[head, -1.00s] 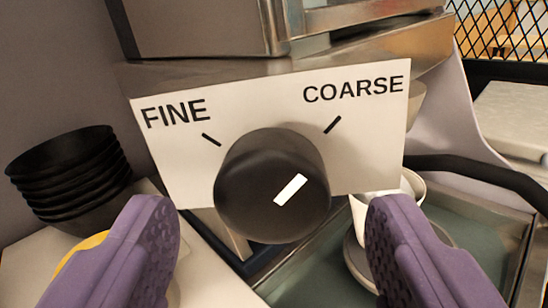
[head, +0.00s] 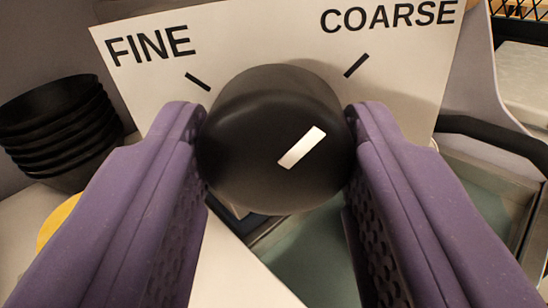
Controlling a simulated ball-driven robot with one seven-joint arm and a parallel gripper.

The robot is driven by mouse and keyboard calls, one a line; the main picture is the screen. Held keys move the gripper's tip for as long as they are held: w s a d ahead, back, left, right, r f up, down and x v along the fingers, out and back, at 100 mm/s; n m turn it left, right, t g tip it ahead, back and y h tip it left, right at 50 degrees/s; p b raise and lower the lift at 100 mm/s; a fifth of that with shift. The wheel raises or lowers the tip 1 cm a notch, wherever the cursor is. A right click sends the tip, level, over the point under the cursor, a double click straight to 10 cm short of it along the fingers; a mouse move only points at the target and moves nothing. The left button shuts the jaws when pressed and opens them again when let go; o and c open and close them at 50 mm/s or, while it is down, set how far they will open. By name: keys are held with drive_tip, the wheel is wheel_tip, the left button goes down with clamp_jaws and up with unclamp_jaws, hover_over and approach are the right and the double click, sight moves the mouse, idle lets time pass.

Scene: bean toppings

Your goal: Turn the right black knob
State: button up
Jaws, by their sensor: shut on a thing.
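The black knob (head: 262,115) sits in front of a white panel marked FINE on the left and COARSE on the right. Its white pointer mark (head: 302,147) slants up to the right, toward the COARSE side. The two purple fingers of my gripper (head: 276,140) are shut on the knob, one on its left side and one on its right. The knob hides the middle of the panel behind it. Only one knob shows.
The white panel (head: 250,35) is close behind the knob. A stack of black bowls (head: 60,130) stands at the left, with a yellow thing (head: 55,222) below it, partly hidden. A greenish tray surface (head: 310,262) lies below. A black bar (head: 490,135) curves at the right.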

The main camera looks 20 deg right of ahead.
drive_tip(key=n+b, duration=0.2)
drive_tip(key=n, duration=0.2)
drive_tip(key=shift+f+b, duration=0.1)
drive_tip(key=shift+b, duration=0.3)
drive_tip(key=n+b, duration=0.1)
drive_tip(key=n, duration=0.3)
drive_tip(key=shift+b, duration=0.3)
drive_tip(key=n, duration=0.4)
drive_tip(key=shift+r+n+g, duration=0.2)
drive_tip(key=shift+n+g, duration=0.2)
drive_tip(key=shift+n+h, duration=0.3)
drive_tip(key=shift+n, duration=1.9)
drive_tip(key=o, duration=1.1)
drive_tip(key=shift+c, duration=0.2)
